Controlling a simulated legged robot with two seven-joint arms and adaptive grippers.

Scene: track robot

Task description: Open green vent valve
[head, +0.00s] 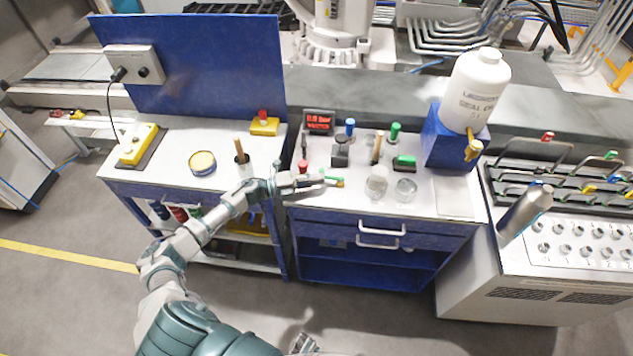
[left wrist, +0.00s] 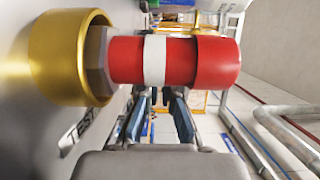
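A small green handle (head: 331,178) with a brass part shows on the middle bench in the head view, right at the fingertips of my left gripper (head: 318,183). I cannot tell whether they touch. In the left wrist view the fingers (left wrist: 160,105) stand apart with a gap between them, their tips partly hidden. A red knob with a white band (left wrist: 175,60) and a brass collar (left wrist: 70,58) crosses close in front of that camera; the label TEST shows beside it. A red-topped knob (head: 303,167) stands behind the gripper. My right gripper (head: 303,344) shows only partly at the bottom edge.
A green block (head: 404,162), a green-capped post (head: 395,130), a blue-capped post (head: 350,128) and glass jars (head: 405,188) crowd the bench. A white bottle (head: 475,90) stands on a blue box (head: 445,145) with a brass tap. A red display (head: 319,122) stands behind.

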